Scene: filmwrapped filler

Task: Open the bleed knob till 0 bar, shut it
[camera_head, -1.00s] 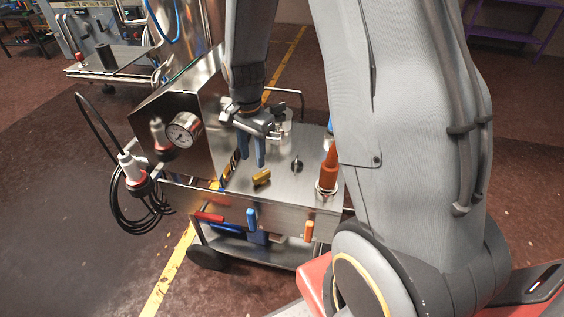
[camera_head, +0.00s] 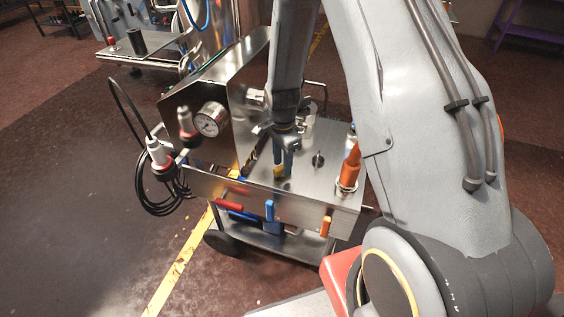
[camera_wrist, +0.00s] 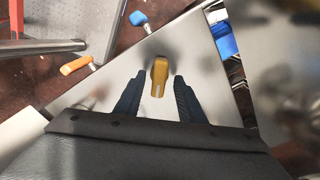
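A small yellow knob (camera_head: 278,171) sits on the flat steel top of the cart. In the wrist view the yellow knob (camera_wrist: 159,72) lies centred just beyond the tips of my two dark blue fingers. My gripper (camera_head: 283,162) points down over it and is open, with a gap on each side and nothing held. In the wrist view my gripper (camera_wrist: 157,84) shows both fingers apart. A round pressure gauge (camera_head: 210,119) is on the steel panel to the left; its needle is too small to read.
A black knob (camera_head: 318,159) and an orange-red bottle-shaped part (camera_head: 351,165) stand right of the gripper. A coiled black cable (camera_head: 157,199) hangs at the left.

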